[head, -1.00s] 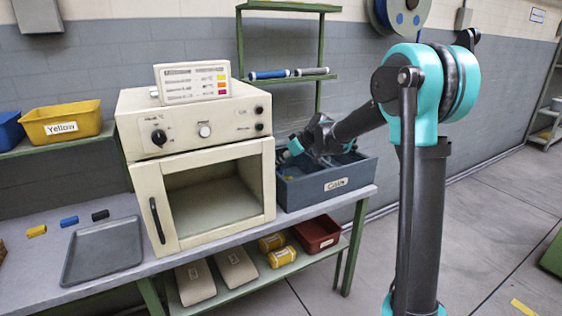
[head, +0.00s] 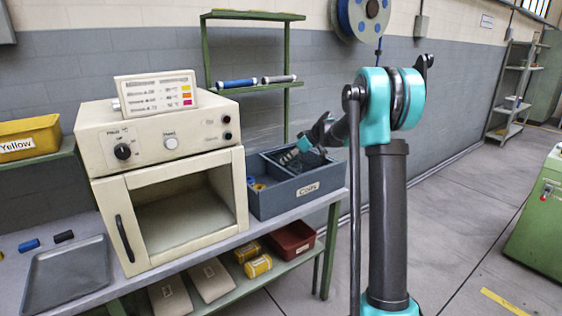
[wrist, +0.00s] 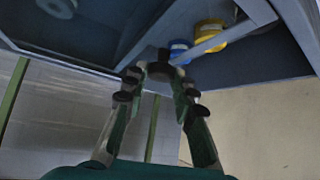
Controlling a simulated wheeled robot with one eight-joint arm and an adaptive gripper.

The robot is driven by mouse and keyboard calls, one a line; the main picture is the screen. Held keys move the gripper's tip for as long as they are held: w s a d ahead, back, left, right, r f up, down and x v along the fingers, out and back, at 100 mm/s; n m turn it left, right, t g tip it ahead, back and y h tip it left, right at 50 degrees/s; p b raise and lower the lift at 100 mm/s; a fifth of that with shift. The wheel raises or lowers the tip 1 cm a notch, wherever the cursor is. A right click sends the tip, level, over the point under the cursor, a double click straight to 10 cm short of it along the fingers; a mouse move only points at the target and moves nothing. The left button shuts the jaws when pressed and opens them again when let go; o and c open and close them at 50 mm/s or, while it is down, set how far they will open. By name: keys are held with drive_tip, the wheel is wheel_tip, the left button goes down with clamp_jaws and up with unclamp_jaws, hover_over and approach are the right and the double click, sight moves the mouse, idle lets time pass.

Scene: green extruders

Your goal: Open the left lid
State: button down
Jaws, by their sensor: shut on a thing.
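A grey-blue box labelled "Coils" (head: 300,197) stands on the bench, right of the oven. Its left part is open to view, with a blue coil (head: 251,181) and a yellow coil (head: 259,187) inside. Both coils also show in the wrist view, the blue one (wrist: 178,46) beside the yellow one (wrist: 209,33). My gripper (head: 303,160) is over the right part of the box. In the wrist view my gripper (wrist: 160,72) is shut on a small dark knob-like part at the box. The arm partly hides the box's right part, and I cannot clearly make out a lid.
A cream oven (head: 170,165) stands close left of the box. A green rack (head: 252,88) with two rolls rises behind. The floor to the right is open.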

drive_tip(key=shift+d, duration=0.1)
drive_tip(key=c, duration=1.3)
unclamp_jaws()
drive_tip(key=shift+o, duration=0.2)
drive_tip(key=v, duration=1.2)
drive_tip(key=s+d+f+m+h, duration=0.2)
drive_tip(key=s+f, duration=0.5)
drive_tip(key=s, duration=0.7)
drive_tip(key=s+d+f+m+h, duration=0.2)
drive_tip(key=s+f+m, duration=0.3)
drive_tip(key=s, duration=0.9)
drive_tip(key=s+d+f+m+h, duration=0.3)
drive_tip(key=s+f+m, duration=0.1)
drive_tip(key=s+f, duration=0.7)
drive_tip(key=s, duration=0.3)
drive_tip(key=shift+f+g+h, duration=0.15)
drive_tip(key=shift+g+h, duration=0.15)
drive_tip(key=shift+g, duration=0.1)
